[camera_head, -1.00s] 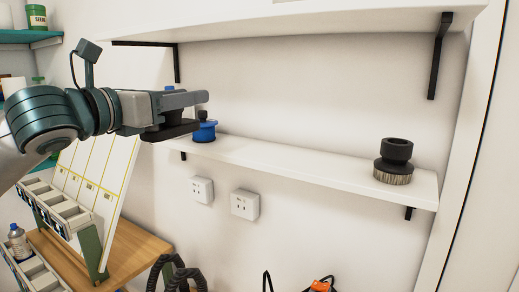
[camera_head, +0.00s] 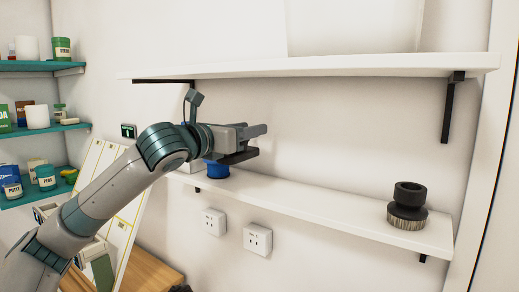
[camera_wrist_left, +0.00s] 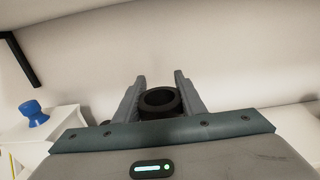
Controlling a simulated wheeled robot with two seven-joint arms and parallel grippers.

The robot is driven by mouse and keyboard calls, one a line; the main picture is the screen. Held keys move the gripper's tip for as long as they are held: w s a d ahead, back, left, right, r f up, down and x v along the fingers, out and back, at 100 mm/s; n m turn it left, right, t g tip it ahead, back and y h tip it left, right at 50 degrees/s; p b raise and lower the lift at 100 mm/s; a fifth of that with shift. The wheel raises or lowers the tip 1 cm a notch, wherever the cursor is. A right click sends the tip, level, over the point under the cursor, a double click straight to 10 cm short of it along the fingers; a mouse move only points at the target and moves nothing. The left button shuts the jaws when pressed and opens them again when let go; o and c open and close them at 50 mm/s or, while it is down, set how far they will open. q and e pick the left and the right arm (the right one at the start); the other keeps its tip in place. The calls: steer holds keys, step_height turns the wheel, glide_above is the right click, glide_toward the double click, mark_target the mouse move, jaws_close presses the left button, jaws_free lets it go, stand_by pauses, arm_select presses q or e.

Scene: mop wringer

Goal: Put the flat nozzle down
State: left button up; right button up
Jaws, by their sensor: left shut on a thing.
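My left gripper (camera_head: 262,140) is above the left part of the lower white shelf (camera_head: 300,208), to the upper right of a blue round piece in the picture. In the left wrist view the gripper (camera_wrist_left: 158,80) is shut on a black piece with a round open collar (camera_wrist_left: 160,98), taken to be the flat nozzle. In the head view its dark flat part (camera_head: 238,156) shows under the fingers, apart from the shelf. Most of the nozzle is hidden by the gripper. My right gripper is not in view.
The blue piece (camera_head: 216,170) stands on the shelf's left; it also shows in the wrist view (camera_wrist_left: 33,115). A black round brush (camera_head: 408,207) stands at its right end. The shelf between them is clear. An upper shelf (camera_head: 310,66) runs above.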

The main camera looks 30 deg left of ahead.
mark_target(268, 151)
arm_select(q)
steer(key=w, duration=0.2)
steer(key=w+p, duration=0.1)
steer(key=shift+w+d+r, duration=0.15)
steer(key=shift+w+d, duration=0.15)
steer(key=f, duration=0.3)
steer(key=shift+w+f, duration=0.3)
steer(key=shift+w, duration=0.1)
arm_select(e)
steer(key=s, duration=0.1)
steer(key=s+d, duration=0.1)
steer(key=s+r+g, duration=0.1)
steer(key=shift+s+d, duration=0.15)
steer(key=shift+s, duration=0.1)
arm_select(q)
steer(key=shift+w, duration=0.1)
steer(key=shift+f, duration=0.15)
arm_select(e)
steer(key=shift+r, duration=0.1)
arm_select(q)
steer(key=shift+f+p, duration=0.5)
steer(key=shift+f, duration=0.95)
steer(key=shift+w+f, duration=0.15)
steer(key=shift+f, duration=0.1)
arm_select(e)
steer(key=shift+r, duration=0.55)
